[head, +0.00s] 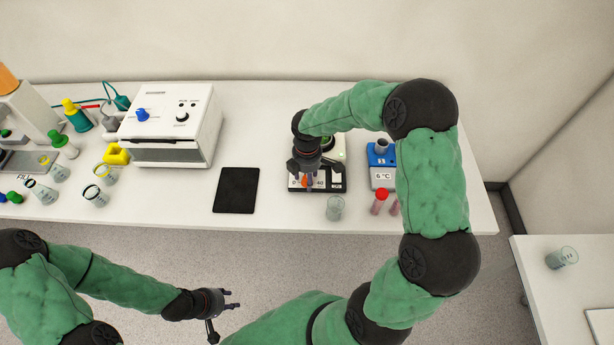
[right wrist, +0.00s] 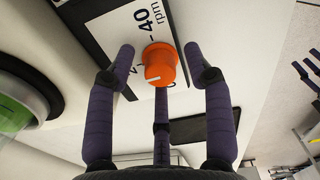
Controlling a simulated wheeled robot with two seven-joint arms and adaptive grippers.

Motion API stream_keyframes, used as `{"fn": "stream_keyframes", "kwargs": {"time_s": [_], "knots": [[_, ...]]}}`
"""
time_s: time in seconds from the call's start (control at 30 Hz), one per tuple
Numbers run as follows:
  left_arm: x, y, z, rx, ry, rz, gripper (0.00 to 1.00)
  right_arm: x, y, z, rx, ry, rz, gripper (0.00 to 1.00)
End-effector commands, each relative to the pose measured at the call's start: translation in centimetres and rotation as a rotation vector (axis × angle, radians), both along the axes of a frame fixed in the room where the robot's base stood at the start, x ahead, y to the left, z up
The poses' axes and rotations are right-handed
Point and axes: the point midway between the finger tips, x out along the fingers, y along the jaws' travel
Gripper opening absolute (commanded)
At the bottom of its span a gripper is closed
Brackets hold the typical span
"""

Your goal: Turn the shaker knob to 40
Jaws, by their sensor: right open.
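The shaker (head: 335,184) stands on the bench right of centre, partly hidden by my right gripper. Its orange knob (head: 305,182) shows on the front panel. In the right wrist view the knob (right wrist: 160,68) has a white line facing the lower left, and a "40 rpm" label (right wrist: 140,22) sits above it. Another number beside the knob is partly hidden. My right gripper (right wrist: 160,58) is open, its fingers spread around the knob with visible gaps at the two side fingers. My left gripper (head: 232,299) is open and empty, off the bench's front edge.
A white oven-like box (head: 175,122) stands further left.

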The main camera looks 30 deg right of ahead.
Motion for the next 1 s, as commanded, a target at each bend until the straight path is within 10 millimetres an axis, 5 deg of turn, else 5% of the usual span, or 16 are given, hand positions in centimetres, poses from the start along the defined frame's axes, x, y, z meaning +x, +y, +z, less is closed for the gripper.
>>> {"fn": "stream_keyframes", "kwargs": {"time_s": [0.17, 0.37, 1.0], "knots": [[0.01, 0.00, 0.02, 0.000, 0.000, 0.000, 0.40, 0.02, -0.01, 0.02, 0.000, 0.000, 0.000, 0.52], [0.01, 0.01, 0.02, 0.000, 0.000, 0.000, 0.40, 0.01, 0.01, 0.03, 0.000, 0.000, 0.000, 0.01], [0.00, 0.00, -0.41, 0.000, 0.000, 0.000, 0.40, 0.03, 0.01, -0.05, 0.000, 0.000, -0.176, 0.00]]}}
